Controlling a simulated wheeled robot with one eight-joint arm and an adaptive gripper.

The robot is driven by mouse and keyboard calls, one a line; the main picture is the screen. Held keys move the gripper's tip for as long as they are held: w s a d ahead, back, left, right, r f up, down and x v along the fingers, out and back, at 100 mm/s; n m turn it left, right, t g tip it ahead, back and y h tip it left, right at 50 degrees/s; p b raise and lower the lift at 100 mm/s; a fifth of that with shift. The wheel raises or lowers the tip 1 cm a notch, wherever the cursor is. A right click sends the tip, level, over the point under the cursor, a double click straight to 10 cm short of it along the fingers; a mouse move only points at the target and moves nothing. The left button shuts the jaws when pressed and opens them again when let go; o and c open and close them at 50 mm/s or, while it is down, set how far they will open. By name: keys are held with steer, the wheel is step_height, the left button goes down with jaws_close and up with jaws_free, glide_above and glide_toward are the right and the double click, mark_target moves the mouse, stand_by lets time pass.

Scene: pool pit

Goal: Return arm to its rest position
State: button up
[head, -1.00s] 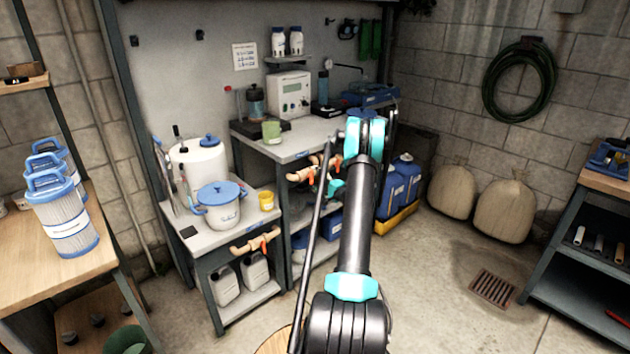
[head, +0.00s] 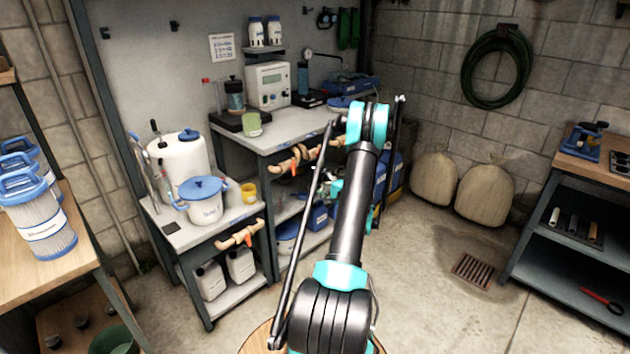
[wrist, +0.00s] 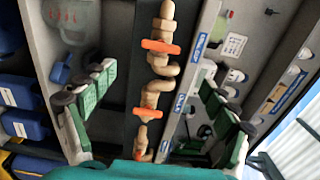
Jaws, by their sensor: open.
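My gripper (wrist: 156,75) shows in the wrist view with its two green-padded fingers spread wide apart and nothing between them. Behind the gap is a tan pipe (wrist: 160,68) with orange valve handles, running up the picture; I cannot judge how far it is from the fingers. In the head view my black arm with teal joints rises from the bottom middle and bends at a high elbow, in front of the workbench. The gripper itself is mostly hidden behind the arm there.
A grey workbench (head: 290,135) carries a white device (head: 268,86) and a green cup (head: 251,124). A lower bench holds a white pot with a blue lid (head: 202,200) and a yellow cup (head: 248,192). Filter cartridges (head: 40,222) stand left. Open floor (head: 425,285) lies right of my arm.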

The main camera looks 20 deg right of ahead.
steer(key=s+a+r+n+g, duration=0.2)
steer(key=s+a+r+g, duration=0.1)
steer(key=a, duration=0.5)
steer(key=s+a+r+n+g, duration=0.2)
steer(key=s+a+r+n, duration=0.1)
steer(key=a, duration=0.5)
steer(key=s+a+r+n+g, duration=0.2)
steer(key=s+a+r+g, duration=0.15)
steer(key=a, duration=0.45)
steer(key=s+a+n+g+h, duration=0.1)
steer(key=s+a+n, duration=0.15)
steer(key=s, duration=0.45)
steer(key=s+a+n+g+h, duration=0.1)
steer(key=s+a+g, duration=0.1)
steer(key=s+a, duration=0.35)
steer(key=s+d+f+n+h, duration=0.1)
steer(key=s+n+h, duration=0.1)
steer(key=s, duration=0.7)
steer(key=s+d+f+n+g+h, duration=0.1)
steer(key=s+f+h, duration=0.1)
steer(key=s, duration=0.6)
steer(key=shift+s+d+f+n, duration=0.2)
steer(key=shift+s+n, duration=0.15)
steer(key=shift+s, duration=0.05)
